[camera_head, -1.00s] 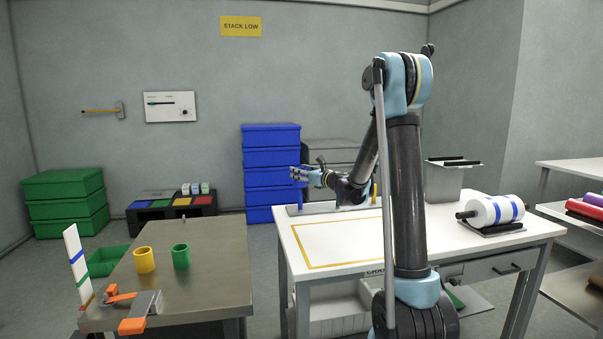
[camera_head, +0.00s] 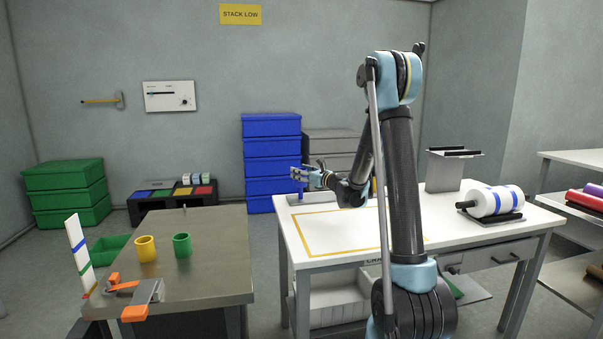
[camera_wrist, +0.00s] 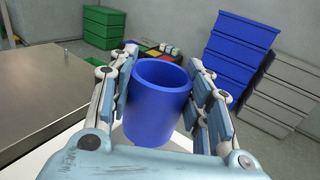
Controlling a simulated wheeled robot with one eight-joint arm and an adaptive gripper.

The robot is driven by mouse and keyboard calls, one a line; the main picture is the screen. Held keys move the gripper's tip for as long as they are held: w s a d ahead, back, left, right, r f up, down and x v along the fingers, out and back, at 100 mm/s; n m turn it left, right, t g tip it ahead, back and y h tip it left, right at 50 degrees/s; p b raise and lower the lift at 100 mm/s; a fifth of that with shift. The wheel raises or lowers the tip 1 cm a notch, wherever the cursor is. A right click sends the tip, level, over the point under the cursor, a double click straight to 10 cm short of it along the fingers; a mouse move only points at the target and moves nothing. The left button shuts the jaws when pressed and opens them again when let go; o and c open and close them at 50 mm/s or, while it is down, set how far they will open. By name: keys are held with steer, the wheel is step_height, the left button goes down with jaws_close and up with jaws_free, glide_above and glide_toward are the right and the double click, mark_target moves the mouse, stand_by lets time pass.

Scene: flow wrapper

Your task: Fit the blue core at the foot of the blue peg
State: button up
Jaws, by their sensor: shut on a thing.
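The blue core (camera_wrist: 158,103) is a hollow, open-topped blue cylinder. In the wrist view it sits between the two fingers of my gripper (camera_wrist: 165,95), which are shut on its sides. In the head view my gripper (camera_head: 303,176) is over the far left corner of the white table, in front of the blue bins.
The white table (camera_head: 295,243) has a yellow-outlined area and a white roll (camera_head: 495,202) on a stand. A steel table (camera_head: 200,230) at left holds a yellow core (camera_head: 146,249) and a green core (camera_head: 182,245). Blue bins (camera_head: 272,160) stand behind. A floor gap separates the tables.

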steer(key=shift+f, duration=1)
steer(key=shift+f, duration=0.1)
steer(key=o, duration=1.1)
steer(key=v, duration=1.2)
